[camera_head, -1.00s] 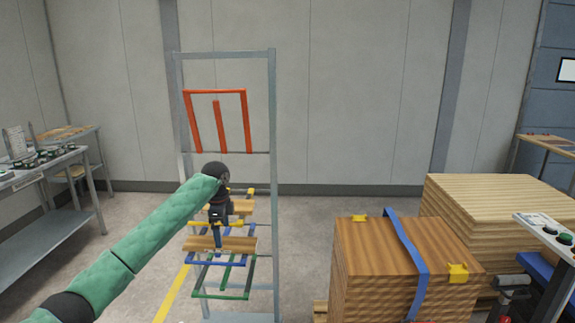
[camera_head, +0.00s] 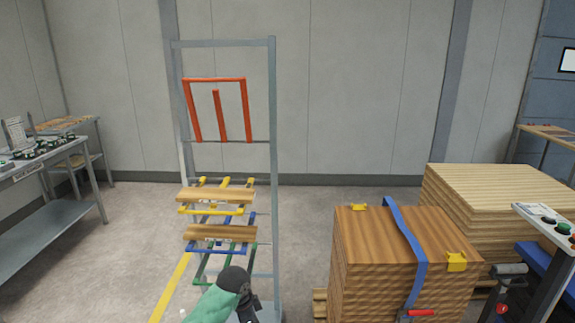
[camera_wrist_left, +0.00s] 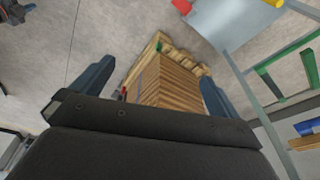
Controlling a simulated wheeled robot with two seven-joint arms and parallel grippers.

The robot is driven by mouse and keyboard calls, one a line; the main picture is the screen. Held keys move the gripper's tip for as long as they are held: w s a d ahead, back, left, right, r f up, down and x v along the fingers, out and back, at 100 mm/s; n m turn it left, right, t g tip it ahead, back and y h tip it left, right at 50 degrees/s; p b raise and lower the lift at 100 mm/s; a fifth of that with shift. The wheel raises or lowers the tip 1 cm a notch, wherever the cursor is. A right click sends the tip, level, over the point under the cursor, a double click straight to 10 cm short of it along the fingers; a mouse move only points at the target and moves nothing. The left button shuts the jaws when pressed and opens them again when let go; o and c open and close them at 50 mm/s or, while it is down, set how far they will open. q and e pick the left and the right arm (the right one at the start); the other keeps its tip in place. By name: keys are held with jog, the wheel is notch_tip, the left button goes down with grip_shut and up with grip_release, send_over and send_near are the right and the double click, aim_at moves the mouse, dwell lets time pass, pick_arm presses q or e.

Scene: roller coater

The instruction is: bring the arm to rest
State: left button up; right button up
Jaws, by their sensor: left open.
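My left arm comes in at the bottom of the head view, its green sleeve and dark wrist low in front of the rack (camera_head: 272,110). The left gripper's fingertips are below the picture edge there. In the left wrist view the left gripper (camera_wrist_left: 155,85) shows two separated blue-grey fingers with nothing held between them. Beyond them, well apart, is a strapped stack of wooden boards (camera_wrist_left: 170,82). My right gripper is not in view. One wooden board (camera_head: 216,196) lies on the rack's yellow shelf and another (camera_head: 220,232) on the blue shelf.
The strapped board stack (camera_head: 385,240) stands right of the rack, with a larger stack (camera_head: 500,195) behind it. A control panel (camera_head: 548,225) is at the right edge. A grey workbench (camera_head: 45,235) stands at left. Floor between rack and strapped stack is clear.

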pick_arm(q)
jog(key=s+a+f+n+t, duration=0.1)
jog(key=s+f+n, duration=0.2)
jog(key=s, duration=0.7)
jog(key=s+a+f+n, duration=0.2)
jog(key=s+f+n, duration=0.1)
jog(key=s, duration=0.7)
jog(key=s+a+r+n+t+y, duration=0.1)
jog(key=s+a+n, duration=0.25)
jog(key=s, duration=0.45)
jog(key=s+a+r+n+y, duration=0.15)
jog(key=s+a, duration=0.25)
jog(key=s, duration=0.5)
jog(key=s+d+f+g, duration=0.1)
jog(key=s+f, duration=0.1)
jog(key=f, duration=1.7)
jog(key=s+d+f+g+h, duration=0.1)
jog(key=s+d+f, duration=0.1)
jog(key=f, duration=1.8)
jog(key=shift+s+n, duration=0.2)
jog(key=shift+n, duration=0.1)
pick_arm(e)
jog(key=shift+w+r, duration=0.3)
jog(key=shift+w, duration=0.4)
pick_arm(q)
jog(key=shift+d, duration=0.1)
